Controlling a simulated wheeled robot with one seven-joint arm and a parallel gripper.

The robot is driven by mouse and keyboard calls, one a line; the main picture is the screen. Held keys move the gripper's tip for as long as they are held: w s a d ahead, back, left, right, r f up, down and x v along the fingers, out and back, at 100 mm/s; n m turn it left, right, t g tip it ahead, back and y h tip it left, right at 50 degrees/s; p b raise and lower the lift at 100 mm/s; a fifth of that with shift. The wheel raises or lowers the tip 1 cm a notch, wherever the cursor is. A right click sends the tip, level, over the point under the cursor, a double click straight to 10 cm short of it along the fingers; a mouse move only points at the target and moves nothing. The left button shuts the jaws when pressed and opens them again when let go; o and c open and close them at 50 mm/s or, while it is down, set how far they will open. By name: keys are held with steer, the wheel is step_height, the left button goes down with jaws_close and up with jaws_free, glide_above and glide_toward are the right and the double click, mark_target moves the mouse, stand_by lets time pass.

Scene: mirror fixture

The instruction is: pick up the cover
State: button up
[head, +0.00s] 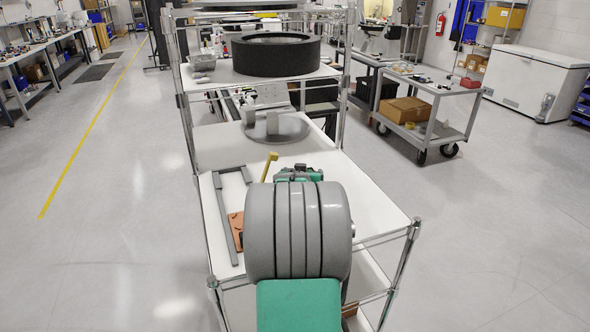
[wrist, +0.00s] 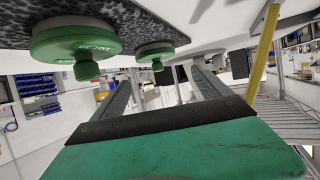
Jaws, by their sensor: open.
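The cover appears to be the flat grey disc (head: 292,130) on the white middle shelf of the cart. Two grey upright blocks (head: 272,123) stand on it. In the wrist view my gripper (wrist: 162,80) shows two long grey fingers set well apart, with nothing held between them. In the head view my grey and green arm hides the fingers, and they are on the near side of the disc. I cannot make out the disc clearly in the wrist view.
A black ring (head: 272,57) sits on the higher shelf behind. A grey frame (head: 223,215) and a yellow bar (head: 268,168) are on the nearer shelf. Green knobs (wrist: 75,45) on a speckled plate are close in the wrist view. Chrome posts (head: 404,262) edge the cart.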

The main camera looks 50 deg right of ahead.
steer(key=p+x, duration=0.1)
steer(key=x, duration=0.2)
steer(key=p+x, duration=0.1)
steer(key=x, duration=0.3)
steer(key=shift+s+d+f, duration=0.1)
steer(key=shift+d+f, duration=0.05)
steer(key=shift+f, duration=0.15)
steer(key=shift+c, duration=0.2)
steer(key=c, duration=1.3)
steer(key=shift+r, duration=0.1)
